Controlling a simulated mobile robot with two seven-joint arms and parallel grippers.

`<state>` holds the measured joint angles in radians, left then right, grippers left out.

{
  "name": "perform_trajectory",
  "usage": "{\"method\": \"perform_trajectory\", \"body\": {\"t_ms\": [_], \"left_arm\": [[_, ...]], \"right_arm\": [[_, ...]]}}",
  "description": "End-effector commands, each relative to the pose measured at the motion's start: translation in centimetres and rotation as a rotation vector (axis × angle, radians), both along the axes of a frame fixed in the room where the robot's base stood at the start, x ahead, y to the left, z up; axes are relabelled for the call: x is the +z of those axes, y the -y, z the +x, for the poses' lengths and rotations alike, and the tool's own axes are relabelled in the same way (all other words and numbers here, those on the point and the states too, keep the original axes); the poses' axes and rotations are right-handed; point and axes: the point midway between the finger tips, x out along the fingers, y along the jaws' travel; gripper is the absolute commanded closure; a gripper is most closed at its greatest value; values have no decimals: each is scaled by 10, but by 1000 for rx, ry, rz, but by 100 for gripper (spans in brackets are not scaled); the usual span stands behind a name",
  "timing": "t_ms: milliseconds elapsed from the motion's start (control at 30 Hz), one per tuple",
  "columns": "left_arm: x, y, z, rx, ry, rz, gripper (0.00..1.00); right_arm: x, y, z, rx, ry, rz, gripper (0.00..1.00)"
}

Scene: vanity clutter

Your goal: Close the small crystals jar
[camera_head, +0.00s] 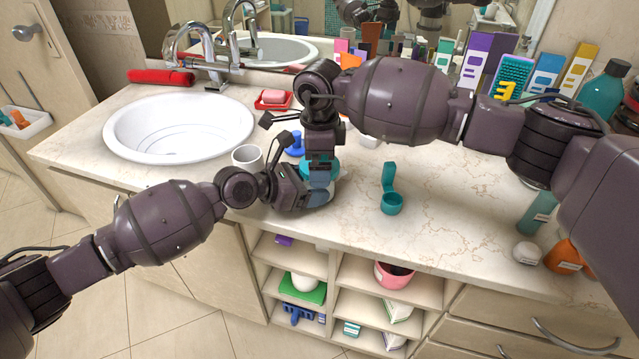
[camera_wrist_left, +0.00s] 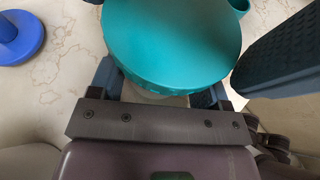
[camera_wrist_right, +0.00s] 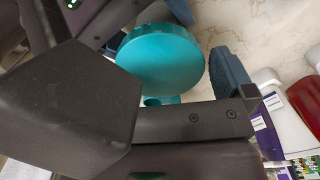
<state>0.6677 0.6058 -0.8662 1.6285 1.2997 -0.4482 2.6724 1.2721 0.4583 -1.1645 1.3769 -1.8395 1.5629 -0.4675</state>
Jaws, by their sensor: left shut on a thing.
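A jar with a wide teal lid is at the front of the counter; the lid (camera_wrist_left: 175,45) covers its top, and a pale bit of the jar body (camera_wrist_left: 155,98) shows beneath it. I cannot tell whether the lid is fully seated. My left gripper (camera_head: 318,188) is shut on the jar body from the front left. My right gripper (camera_head: 321,165) points down over the lid.
A white cup (camera_head: 247,157), a blue stand (camera_head: 296,146) and a soap dish (camera_head: 273,101) are near the sink (camera_head: 180,128). Bottles and boxes line the back right. The counter's right middle is clear.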

Motion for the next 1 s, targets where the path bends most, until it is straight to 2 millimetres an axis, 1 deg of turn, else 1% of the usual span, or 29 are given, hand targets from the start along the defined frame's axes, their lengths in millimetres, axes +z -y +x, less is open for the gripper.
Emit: {"method": "perform_trajectory", "body": {"t_ms": [167, 267, 533, 633, 900, 1000], "left_arm": [[0, 0, 0, 0, 0, 0, 96], [0, 0, 0, 0, 0, 0, 96], [0, 0, 0, 0, 0, 0, 96], [0, 0, 0, 0, 0, 0, 96], [0, 0, 0, 0, 0, 0, 96], [0, 0, 0, 0, 0, 0, 96]], "right_arm": [[3, 0, 0, 0, 1, 0, 0], [12, 0, 1, 0, 3, -1, 0], [42, 0, 0, 2, 2, 0, 0], [45, 0, 0, 1, -1, -1, 0], [46, 0, 0, 2, 1, 0, 0], [55, 0, 4, 3, 19, -4, 0]]}}
